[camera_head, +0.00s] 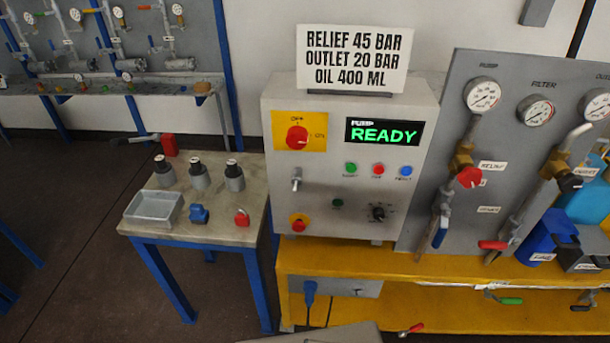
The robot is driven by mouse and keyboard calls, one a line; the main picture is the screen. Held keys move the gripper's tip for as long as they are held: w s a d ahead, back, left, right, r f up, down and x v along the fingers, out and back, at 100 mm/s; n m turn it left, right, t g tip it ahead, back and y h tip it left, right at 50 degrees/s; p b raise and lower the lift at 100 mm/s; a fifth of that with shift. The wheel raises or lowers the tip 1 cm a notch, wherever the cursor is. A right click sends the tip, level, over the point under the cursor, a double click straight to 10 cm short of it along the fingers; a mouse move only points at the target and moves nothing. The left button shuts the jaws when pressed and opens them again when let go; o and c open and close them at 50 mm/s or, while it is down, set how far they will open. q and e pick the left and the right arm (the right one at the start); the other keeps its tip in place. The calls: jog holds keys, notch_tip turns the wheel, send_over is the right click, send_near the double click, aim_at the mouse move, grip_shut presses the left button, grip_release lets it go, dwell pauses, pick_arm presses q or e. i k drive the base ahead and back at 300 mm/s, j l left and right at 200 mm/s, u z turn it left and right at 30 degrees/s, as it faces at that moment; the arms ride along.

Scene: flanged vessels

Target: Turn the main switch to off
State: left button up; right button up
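The main switch (297,137) is a red rotary knob on a yellow plate at the upper left of the grey control cabinet (335,215). The plate is marked OFF at the top and ON at the right. The knob is too small for me to tell which mark it points to. The display (383,132) beside it is lit and reads "PUMP READY" in white and green. Neither of my grippers is in view, and nothing covers the switch.
Below the switch are a toggle (296,180), push buttons (378,170) and a red button on yellow (299,224). A side table (160,222) with a tray and small parts stands left. A gauge panel (462,115) with valves stands right. Space before the cabinet face looks clear.

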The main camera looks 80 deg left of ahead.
aim_at(296, 139)
jog(key=u, duration=2.5)
